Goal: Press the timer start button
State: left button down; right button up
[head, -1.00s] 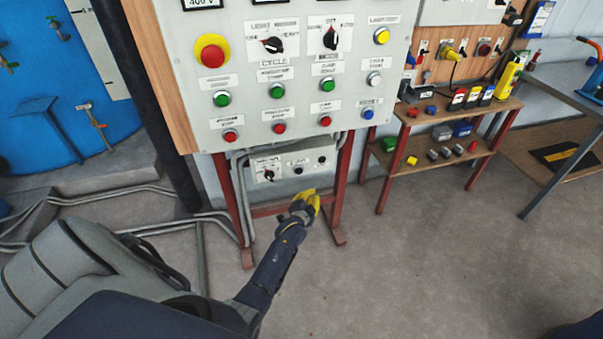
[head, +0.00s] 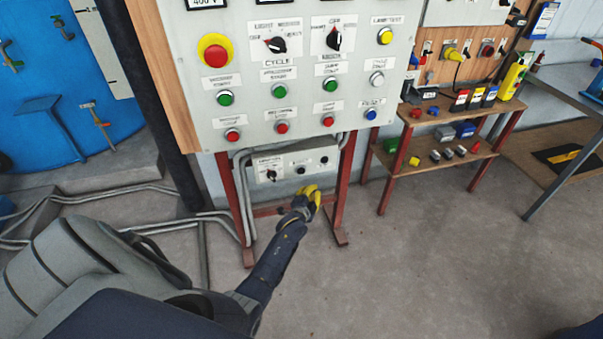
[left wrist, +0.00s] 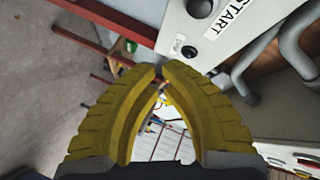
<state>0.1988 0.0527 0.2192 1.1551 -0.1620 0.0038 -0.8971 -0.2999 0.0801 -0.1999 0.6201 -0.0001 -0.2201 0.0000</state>
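The small grey control box (head: 291,168) under the main panel carries a knob (head: 271,175) and two dark round buttons, a middle one (head: 300,170) and a right one (head: 324,160). Its labels are too small to read in the head view. In the left wrist view a grey face shows a START label (left wrist: 231,18) with a dark button (left wrist: 199,8) beside it and another small black button (left wrist: 189,52). My left gripper (head: 314,192) is shut and empty, its yellow fingertips (left wrist: 164,69) together, just below the box's right part and apart from it. My right gripper is out of view.
The main panel (head: 240,129) with coloured buttons hangs above, on red legs (head: 345,190). Grey conduits (head: 240,185) run beside the box. A wooden shelf (head: 450,118) stands right. The floor in front is clear.

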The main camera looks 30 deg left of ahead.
pick_arm(q)
jog(key=w+a, duration=0.4)
jog(key=a, duration=0.1)
jog(key=shift+w+a, duration=0.2)
jog(key=shift+w, duration=0.15)
jog(key=shift+w+a, duration=0.6)
jog(key=shift+a, duration=0.1)
dwell(2.6)
jog(key=shift+s+d, duration=0.1)
dwell(0.3)
jog(key=shift+s+d, duration=0.55)
jog(key=shift+d, duration=0.05)
jog(key=shift+s+d, duration=1.65)
jog(key=shift+d, duration=0.2)
